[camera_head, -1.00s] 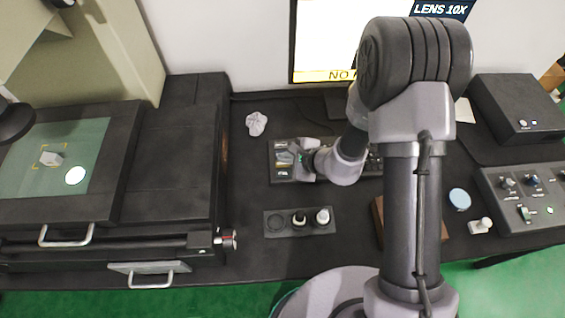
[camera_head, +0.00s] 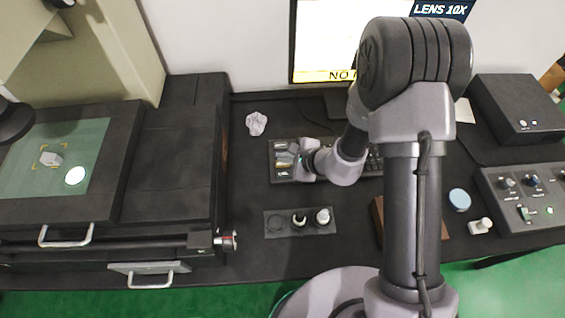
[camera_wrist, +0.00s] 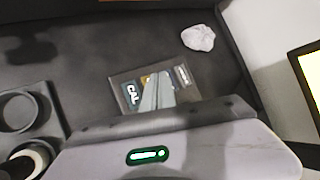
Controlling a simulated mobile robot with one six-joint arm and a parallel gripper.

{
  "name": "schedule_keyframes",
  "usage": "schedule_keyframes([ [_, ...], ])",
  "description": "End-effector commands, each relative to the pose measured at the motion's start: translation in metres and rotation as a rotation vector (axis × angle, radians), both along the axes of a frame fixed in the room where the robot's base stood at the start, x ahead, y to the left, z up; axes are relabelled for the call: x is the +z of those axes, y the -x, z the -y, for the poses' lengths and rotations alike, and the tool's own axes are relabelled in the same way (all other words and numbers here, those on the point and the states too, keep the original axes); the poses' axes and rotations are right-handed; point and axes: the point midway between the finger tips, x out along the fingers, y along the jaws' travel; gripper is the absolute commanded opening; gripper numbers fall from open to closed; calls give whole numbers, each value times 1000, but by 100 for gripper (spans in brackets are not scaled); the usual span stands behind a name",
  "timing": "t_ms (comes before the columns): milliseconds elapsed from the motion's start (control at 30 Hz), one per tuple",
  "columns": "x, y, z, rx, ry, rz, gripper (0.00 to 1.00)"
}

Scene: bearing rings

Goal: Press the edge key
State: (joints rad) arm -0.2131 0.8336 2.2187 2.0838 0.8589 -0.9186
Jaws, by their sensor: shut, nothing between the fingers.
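The keypad (camera_head: 283,178) is the left part of a dark keyboard in the middle of the desk, and its keys also show in the wrist view. There I see a CAL key (camera_wrist: 131,93), a yellowish key (camera_wrist: 146,79) partly hidden, and a grey key (camera_wrist: 183,76). I cannot read which one is the edge key. My gripper (camera_wrist: 155,78) is shut and empty, its fingertips over the middle of the key row and hiding part of it. In the head view my gripper (camera_head: 297,170) is over the keypad; I cannot tell if it touches a key.
A crumpled pale cloth (camera_head: 256,123) lies behind the keypad. A dark holder (camera_head: 273,233) with small round parts sits in front. A monitor (camera_head: 325,40) stands behind. The stage machine (camera_head: 180,150) is at left, a control box (camera_head: 535,205) at right.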

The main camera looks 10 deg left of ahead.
Motion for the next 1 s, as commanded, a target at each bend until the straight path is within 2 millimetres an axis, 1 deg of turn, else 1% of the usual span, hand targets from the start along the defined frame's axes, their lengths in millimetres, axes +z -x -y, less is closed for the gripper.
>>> schedule_keyframes([
  [367, 0, 0, 0, 0, 0, 0, 0],
  [700, -10, 0, 0, 1, 0, -1, 0],
  [1000, -9, 0, 0, 0, 0, 0, 0],
])
